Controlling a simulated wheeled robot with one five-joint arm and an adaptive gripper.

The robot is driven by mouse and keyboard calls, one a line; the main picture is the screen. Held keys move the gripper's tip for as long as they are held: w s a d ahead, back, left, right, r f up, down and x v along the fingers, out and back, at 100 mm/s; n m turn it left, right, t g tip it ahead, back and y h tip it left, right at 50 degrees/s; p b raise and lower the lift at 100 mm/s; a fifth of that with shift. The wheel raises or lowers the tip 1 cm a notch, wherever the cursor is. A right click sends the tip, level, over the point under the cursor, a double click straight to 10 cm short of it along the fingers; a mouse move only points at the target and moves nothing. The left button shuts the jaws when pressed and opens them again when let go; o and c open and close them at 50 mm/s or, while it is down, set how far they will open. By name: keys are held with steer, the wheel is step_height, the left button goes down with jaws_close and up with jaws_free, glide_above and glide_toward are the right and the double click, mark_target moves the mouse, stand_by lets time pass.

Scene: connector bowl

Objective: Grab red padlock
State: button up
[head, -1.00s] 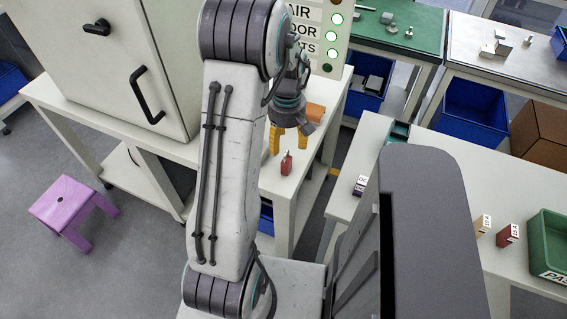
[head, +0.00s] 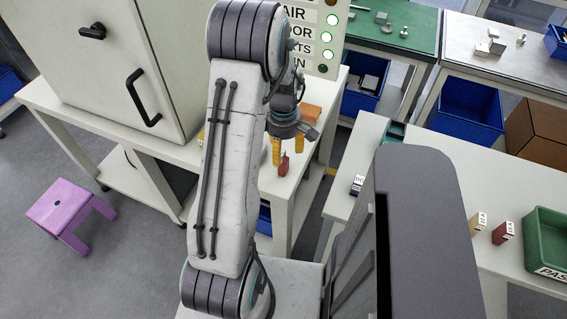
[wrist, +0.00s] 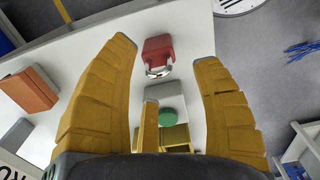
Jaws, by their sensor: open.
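The red padlock (head: 284,165) stands on the white table in the head view, just below my gripper (head: 287,150). In the wrist view the padlock (wrist: 158,50) shows its red body and silver shackle, with the shackle toward me. It lies between and slightly beyond the fingertips of my gripper (wrist: 166,55). Nothing is held.
An orange-brown block (wrist: 30,90) lies left of my gripper in the wrist view. A grey block with a green button (wrist: 170,115) and a brass-coloured object (wrist: 165,137) lie near the finger bases. A white cabinet (head: 120,60) stands left on the table.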

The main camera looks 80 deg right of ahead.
mark_target(283, 162)
steer(key=shift+d+f, duration=0.1)
steer(key=shift+f, duration=1.65)
jaws_close()
